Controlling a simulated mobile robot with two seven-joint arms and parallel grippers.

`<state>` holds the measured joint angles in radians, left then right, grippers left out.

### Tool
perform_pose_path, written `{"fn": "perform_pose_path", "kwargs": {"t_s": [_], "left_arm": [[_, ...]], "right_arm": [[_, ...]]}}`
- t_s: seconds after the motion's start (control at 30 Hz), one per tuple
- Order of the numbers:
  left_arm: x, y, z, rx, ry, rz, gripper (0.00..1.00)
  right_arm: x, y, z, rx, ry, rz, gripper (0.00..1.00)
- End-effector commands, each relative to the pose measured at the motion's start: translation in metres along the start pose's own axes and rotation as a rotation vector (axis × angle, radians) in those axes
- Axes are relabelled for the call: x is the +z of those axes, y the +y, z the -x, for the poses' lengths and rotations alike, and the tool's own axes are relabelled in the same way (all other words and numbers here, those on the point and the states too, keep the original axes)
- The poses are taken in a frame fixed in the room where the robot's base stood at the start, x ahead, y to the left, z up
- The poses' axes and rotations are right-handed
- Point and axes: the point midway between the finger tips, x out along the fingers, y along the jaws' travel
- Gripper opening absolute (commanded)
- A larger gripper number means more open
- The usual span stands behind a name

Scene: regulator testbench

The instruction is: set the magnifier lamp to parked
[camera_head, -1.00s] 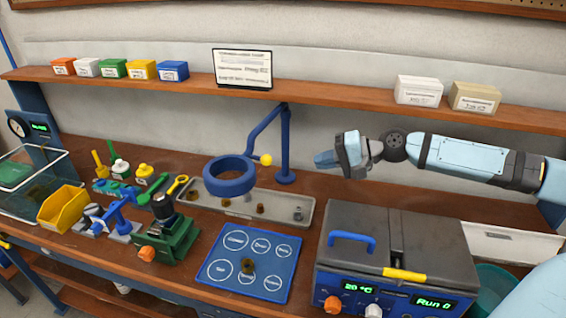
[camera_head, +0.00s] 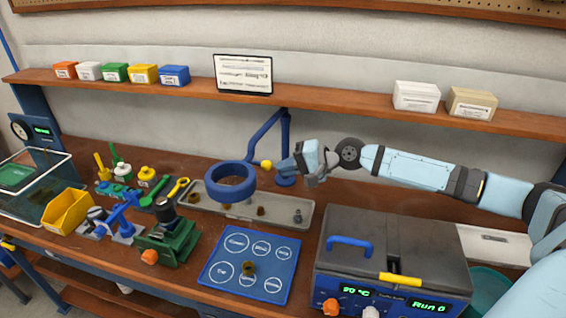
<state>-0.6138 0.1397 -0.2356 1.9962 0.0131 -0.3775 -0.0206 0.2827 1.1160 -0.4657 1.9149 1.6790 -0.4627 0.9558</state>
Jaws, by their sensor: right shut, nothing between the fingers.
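The magnifier lamp (camera_head: 231,183) is a blue ring on a bent blue arm, with its post (camera_head: 286,150) standing at the back of the bench. A yellow ball knob (camera_head: 266,165) sits on the lamp arm between ring and post. The ring hangs over the left part of a grey tray. My right gripper (camera_head: 290,167) is shut and empty. It appears just right of the yellow knob, in front of the lamp post and covering part of it. I cannot tell whether it touches the knob or post. My left gripper is not in view.
A grey box unit (camera_head: 393,250) with a blue handle stands at the front right. The long grey tray (camera_head: 290,207) lies below the lamp. A blue mat (camera_head: 218,270), a green vise (camera_head: 172,243) and a yellow bin (camera_head: 66,211) occupy the front. A shelf (camera_head: 320,104) runs above.

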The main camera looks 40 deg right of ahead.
Motion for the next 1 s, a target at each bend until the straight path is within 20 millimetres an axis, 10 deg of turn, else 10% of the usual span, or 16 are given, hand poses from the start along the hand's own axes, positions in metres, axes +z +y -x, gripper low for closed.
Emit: {"fn": "perform_pose_path", "kwargs": {"t_s": [0.67,1.0], "left_arm": [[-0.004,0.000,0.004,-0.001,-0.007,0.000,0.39],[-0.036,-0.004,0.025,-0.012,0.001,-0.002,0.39]], "right_arm": [[0.000,-0.008,-0.011,-0.001,0.000,0.000,0.00],[0.003,-0.031,-0.057,-0.005,-0.001,-0.002,0.00]]}}
